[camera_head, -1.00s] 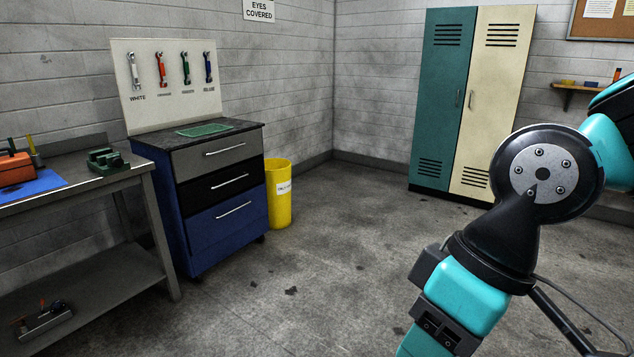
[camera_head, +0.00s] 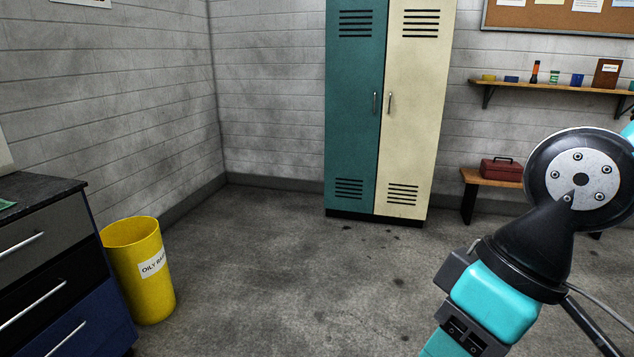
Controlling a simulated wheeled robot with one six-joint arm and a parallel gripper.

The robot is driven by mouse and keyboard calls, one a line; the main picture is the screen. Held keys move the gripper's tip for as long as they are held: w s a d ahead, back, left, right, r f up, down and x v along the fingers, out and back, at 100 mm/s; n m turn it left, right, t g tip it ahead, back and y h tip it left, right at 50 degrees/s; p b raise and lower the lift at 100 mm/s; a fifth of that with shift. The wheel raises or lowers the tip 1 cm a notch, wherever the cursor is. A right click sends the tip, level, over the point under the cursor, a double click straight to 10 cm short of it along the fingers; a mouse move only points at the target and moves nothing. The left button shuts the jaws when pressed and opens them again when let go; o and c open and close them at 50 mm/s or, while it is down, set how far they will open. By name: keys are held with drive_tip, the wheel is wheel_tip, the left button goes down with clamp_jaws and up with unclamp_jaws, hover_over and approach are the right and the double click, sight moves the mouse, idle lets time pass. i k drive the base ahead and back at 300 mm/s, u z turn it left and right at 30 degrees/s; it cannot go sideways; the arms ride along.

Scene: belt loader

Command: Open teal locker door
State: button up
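The teal locker door (camera_head: 350,110) is the left one of two tall doors on the locker against the back wall. It is shut. Its upright handle (camera_head: 375,102) sits near its right edge, and vents show at its top and bottom. The cream door (camera_head: 415,110) beside it is shut too, with its own handle (camera_head: 390,103). My arm fills the lower right, nearer to me than the locker, with floor between them. My gripper itself is not in view.
A yellow bin (camera_head: 142,285) stands at the left beside a drawer cabinet (camera_head: 55,270). Right of the locker is a low bench (camera_head: 475,178) with a red toolbox (camera_head: 502,168), under a wall shelf (camera_head: 550,85) with small items. The floor (camera_head: 290,270) towards the locker is clear.

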sight(355, 30)
drive_tip(key=z, duration=0.3)
drive_tip(key=i, duration=2.05)
drive_tip(key=z, duration=0.3)
drive_tip(key=i, duration=3.25)
